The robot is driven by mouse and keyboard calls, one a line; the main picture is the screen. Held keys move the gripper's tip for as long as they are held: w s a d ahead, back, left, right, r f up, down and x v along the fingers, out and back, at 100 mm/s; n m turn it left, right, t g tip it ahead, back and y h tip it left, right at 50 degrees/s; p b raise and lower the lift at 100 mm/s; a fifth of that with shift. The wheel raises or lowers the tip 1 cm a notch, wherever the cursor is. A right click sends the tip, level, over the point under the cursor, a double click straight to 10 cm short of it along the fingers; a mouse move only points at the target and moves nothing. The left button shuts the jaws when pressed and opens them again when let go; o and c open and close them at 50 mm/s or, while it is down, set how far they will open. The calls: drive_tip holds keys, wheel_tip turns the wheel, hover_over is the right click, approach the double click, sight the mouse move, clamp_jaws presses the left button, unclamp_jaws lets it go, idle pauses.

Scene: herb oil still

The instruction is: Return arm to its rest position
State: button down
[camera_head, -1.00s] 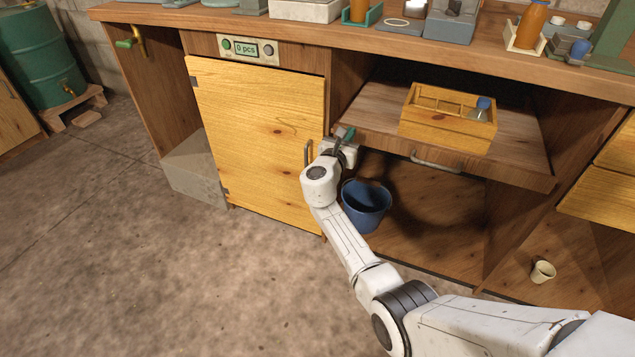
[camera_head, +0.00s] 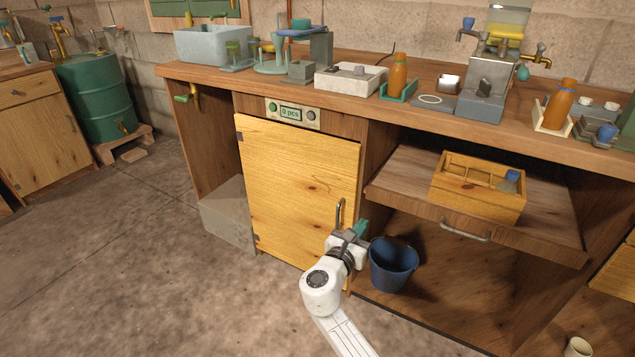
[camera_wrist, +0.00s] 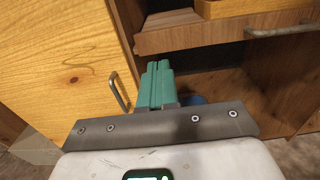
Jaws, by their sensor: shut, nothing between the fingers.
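My gripper (camera_head: 361,228) is in front of the wooden cabinet, near the right edge of the closed light-wood door (camera_head: 297,190) and its metal handle (camera_head: 340,213). In the wrist view its green fingers (camera_wrist: 155,84) are together with nothing between them. The door handle (camera_wrist: 119,92) shows just left of the fingers there; I cannot tell from this view whether they touch. My arm is stretched out low in front of the cabinet.
A pulled-out shelf (camera_head: 400,181) with a handle (camera_head: 465,232) carries a wooden box (camera_head: 476,201) holding a blue-capped bottle. A blue bucket (camera_head: 392,266) stands below it. Bottles and equipment stand on the counter (camera_head: 215,73). The floor (camera_head: 120,270) at left is clear.

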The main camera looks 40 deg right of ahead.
drive_tip(key=s+a+f+m+g+y, duration=0.25)
drive_tip(key=s+f+m+y, duration=0.2)
drive_tip(key=s+m, duration=0.4)
drive_tip(key=s+a+f+m+g+y, duration=0.25)
drive_tip(key=s+f+m, duration=0.4)
drive_tip(key=s, duration=0.35)
drive_tip(key=s+a+m+y, duration=0.7)
drive_tip(key=s+a+y, duration=0.2)
drive_tip(key=s+a, duration=0.5)
wheel_tip(320, 180, up, 24)
drive_tip(key=w+a+p, duration=0.1)
drive_tip(key=p, duration=2.3)
drive_tip(key=shift+a+r+y, duration=0.15)
drive_tip(key=shift+a+y, duration=0.15)
drive_tip(key=shift+y, duration=0.1)
drive_tip(key=shift+w, duration=0.1)
